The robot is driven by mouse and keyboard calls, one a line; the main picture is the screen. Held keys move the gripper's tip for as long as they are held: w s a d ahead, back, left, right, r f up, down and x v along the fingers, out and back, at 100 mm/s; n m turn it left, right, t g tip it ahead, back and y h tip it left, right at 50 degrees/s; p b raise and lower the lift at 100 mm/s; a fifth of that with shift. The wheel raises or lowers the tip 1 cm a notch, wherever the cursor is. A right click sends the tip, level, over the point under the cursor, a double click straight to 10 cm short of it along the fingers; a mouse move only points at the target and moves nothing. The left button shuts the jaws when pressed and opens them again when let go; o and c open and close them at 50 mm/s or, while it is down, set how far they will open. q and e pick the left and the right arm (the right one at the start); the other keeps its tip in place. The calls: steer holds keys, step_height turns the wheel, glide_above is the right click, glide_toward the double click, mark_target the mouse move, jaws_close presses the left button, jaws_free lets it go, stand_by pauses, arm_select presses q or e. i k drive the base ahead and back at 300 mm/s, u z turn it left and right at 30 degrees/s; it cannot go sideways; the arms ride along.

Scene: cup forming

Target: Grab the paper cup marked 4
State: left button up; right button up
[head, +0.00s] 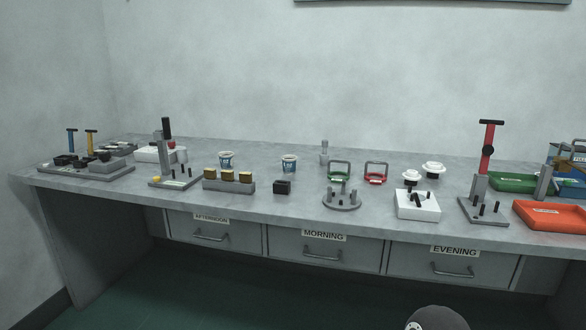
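Two small white-and-blue paper cups stand upright on the grey bench. The left paper cup (226,160) is behind a grey block with gold-topped pieces. The right paper cup (289,163) is behind a small black block. Both carry dark marks on their sides, too small to read, so I cannot tell which is marked 4. Neither of my grippers is in view. A dark rounded part at the bottom edge seems to be mine.
The grey block with gold tops (229,181) and black block (282,187) stand before the cups. A lever press (166,160) is left; a red-handled press (486,180), orange tray (552,215) and green tray (512,182) are right. Drawers line the bench front.

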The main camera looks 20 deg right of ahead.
mark_target(288, 161)
steer(key=u, duration=0.05)
steer(key=i, duration=1)
steer(key=z, duration=0.05)
